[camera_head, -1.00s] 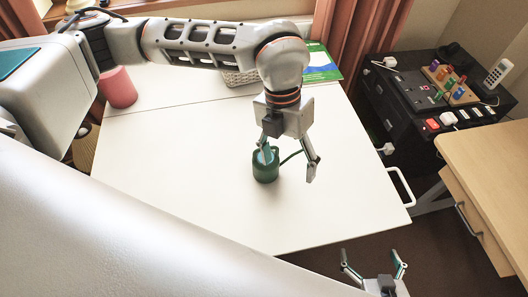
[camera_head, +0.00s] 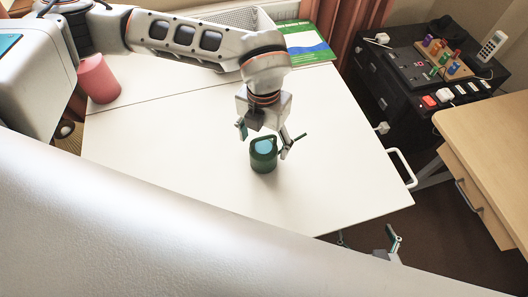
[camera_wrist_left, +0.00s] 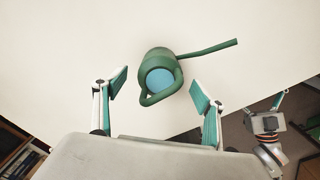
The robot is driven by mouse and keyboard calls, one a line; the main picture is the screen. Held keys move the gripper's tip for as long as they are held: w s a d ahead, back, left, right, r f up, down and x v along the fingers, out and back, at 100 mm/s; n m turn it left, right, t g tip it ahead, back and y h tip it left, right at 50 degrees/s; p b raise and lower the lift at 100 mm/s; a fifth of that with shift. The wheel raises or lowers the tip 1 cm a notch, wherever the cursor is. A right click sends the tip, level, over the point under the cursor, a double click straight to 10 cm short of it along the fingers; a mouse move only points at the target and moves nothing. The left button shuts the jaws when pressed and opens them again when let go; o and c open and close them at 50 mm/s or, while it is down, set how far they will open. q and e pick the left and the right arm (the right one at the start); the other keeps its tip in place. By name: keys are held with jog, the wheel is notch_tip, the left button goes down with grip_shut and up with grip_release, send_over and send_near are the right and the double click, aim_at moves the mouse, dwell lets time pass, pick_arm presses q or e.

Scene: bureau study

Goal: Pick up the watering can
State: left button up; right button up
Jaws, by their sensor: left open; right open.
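The green watering can (camera_head: 264,160), with a light blue inside, stands on the white table. Its spout points right. In the left wrist view the can (camera_wrist_left: 180,73) lies just beyond the fingertips, with its loop handle reaching back toward the space between them. My left gripper (camera_head: 263,141) is open at the can, its fingers on either side; it also shows in the left wrist view (camera_wrist_left: 159,90). I cannot tell whether a finger touches the can. My right gripper (camera_head: 367,243) is open and empty below the table's front edge, partly hidden by my white body.
The white table (camera_head: 190,160) is mostly clear around the can. A pink cylinder (camera_head: 98,78) stands at its left, and a green and blue booklet (camera_head: 305,42) lies at the back. A black cabinet (camera_head: 400,90) and a wooden desk (camera_head: 490,130) stand to the right.

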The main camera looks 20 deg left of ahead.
pick_arm(q)
notch_tip(320, 180, down, 3)
jog(key=shift+r, duration=0.15)
jog(key=c, duration=1.6)
jog(key=shift+o, duration=0.2)
jog(key=shift+r, duration=0.1)
